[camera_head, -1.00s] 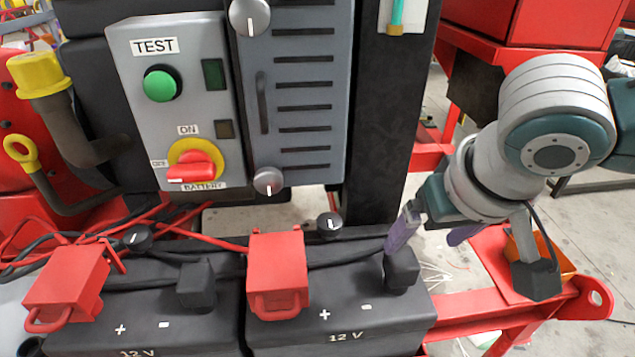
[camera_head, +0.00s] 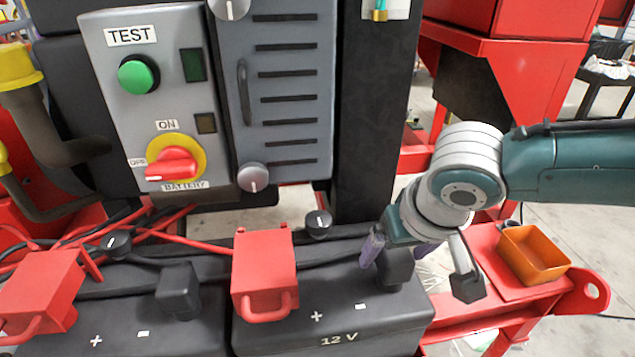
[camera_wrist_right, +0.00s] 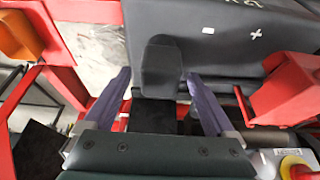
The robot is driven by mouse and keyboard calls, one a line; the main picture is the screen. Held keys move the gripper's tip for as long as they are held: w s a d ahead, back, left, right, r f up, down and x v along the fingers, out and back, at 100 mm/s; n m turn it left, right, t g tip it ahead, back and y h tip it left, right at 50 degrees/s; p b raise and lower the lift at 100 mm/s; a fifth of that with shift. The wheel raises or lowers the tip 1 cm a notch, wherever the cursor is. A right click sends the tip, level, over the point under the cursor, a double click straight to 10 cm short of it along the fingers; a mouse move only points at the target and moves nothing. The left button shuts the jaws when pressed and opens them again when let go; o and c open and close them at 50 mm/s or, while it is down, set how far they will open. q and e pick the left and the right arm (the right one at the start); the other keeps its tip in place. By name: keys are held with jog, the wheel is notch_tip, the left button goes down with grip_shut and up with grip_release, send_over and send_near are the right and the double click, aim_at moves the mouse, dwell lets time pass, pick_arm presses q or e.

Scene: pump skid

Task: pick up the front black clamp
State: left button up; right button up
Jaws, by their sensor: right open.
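A black clamp (camera_head: 397,268) stands on the right 12 V battery (camera_head: 385,325), near its right end. My right gripper (camera_head: 398,248) is open, with a purple finger on either side of this clamp. In the right wrist view the black clamp (camera_wrist_right: 161,68) sits between the two open fingertips (camera_wrist_right: 158,76), with a small gap visible on each side. A second black clamp (camera_head: 178,290) stands on the left battery, away from the gripper. My left gripper is not in view.
Red clamps (camera_head: 264,275) (camera_head: 40,290) sit on the batteries, with red and black cables behind. The grey control panel (camera_head: 150,95) and a black post (camera_head: 372,120) rise behind. An orange bin (camera_head: 533,255) stands on the red frame at right.

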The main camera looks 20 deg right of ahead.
jog(key=shift+c, duration=0.3)
grip_shut()
dwell(0.3)
